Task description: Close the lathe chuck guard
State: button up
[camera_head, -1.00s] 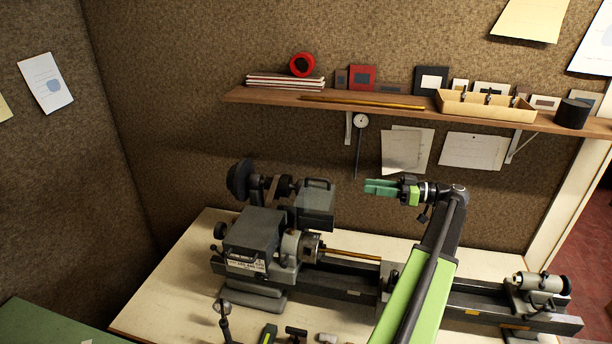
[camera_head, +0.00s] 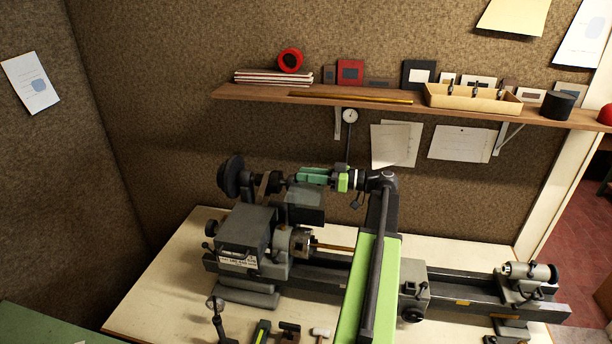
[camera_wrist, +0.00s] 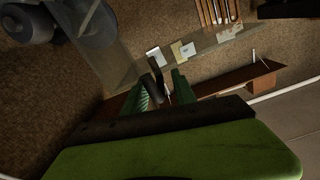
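The lathe chuck guard (camera_head: 305,198) is a see-through, greyish box that stands raised, behind and above the chuck (camera_head: 301,242). The chuck is uncovered and holds a brass rod (camera_head: 333,247). My gripper (camera_head: 300,174) is at the guard's top edge, where its dark handle is, and hides most of that handle in the head view. In the wrist view, the green fingers of my gripper (camera_wrist: 160,92) are apart, with the dark handle (camera_wrist: 156,77) between them. The clear guard panel (camera_wrist: 105,50) shows at the upper left there. I cannot tell whether the fingers touch the handle.
The lathe headstock (camera_head: 245,235) is left of the chuck, and the tailstock (camera_head: 528,282) is far right on the bed. A shelf (camera_head: 300,96) with books, a tray and frames is above on the wall. Several tools (camera_head: 288,334) lie on the front of the bench (camera_head: 165,290).

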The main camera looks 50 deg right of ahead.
jog(key=shift+w, duration=0.1)
grip_shut()
dwell(1.4)
